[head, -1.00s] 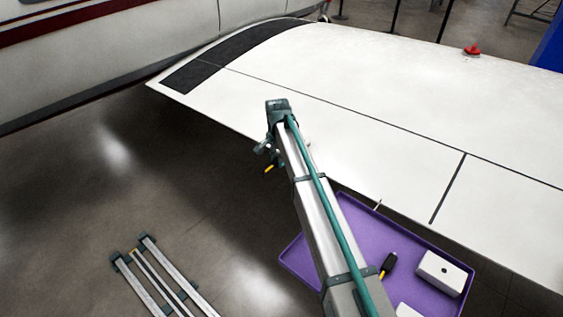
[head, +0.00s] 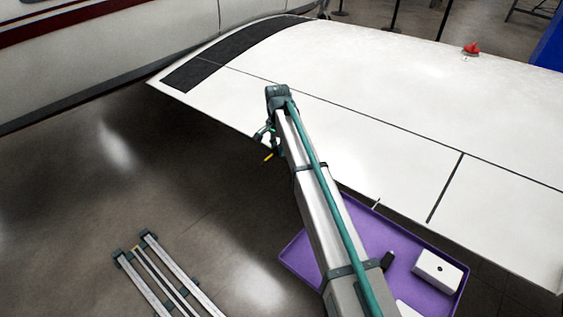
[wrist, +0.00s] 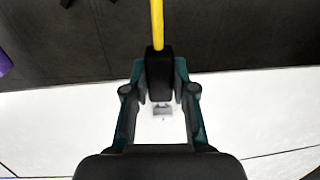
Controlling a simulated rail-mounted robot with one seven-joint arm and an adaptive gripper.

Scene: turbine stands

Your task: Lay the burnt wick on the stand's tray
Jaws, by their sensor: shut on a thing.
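My gripper (head: 265,137) hangs at the far end of my arm, near the wing's edge in the head view. In the wrist view its fingers (wrist: 160,84) are shut on the black block of a thin piece, which I take for the burnt wick (wrist: 157,25). Its yellow rod points up in that view, and the yellow part (head: 268,157) shows below the gripper in the head view. The purple tray (head: 408,232) lies at the lower right, apart from the gripper. My arm hides part of the tray.
A white box (head: 437,270) and a black-handled thing (head: 388,260) lie in the tray. The white wing (head: 380,130) spans the view beside my arm. A thin rod (head: 376,204) sticks out from its edge. A folded metal frame (head: 165,275) lies on the floor at lower left.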

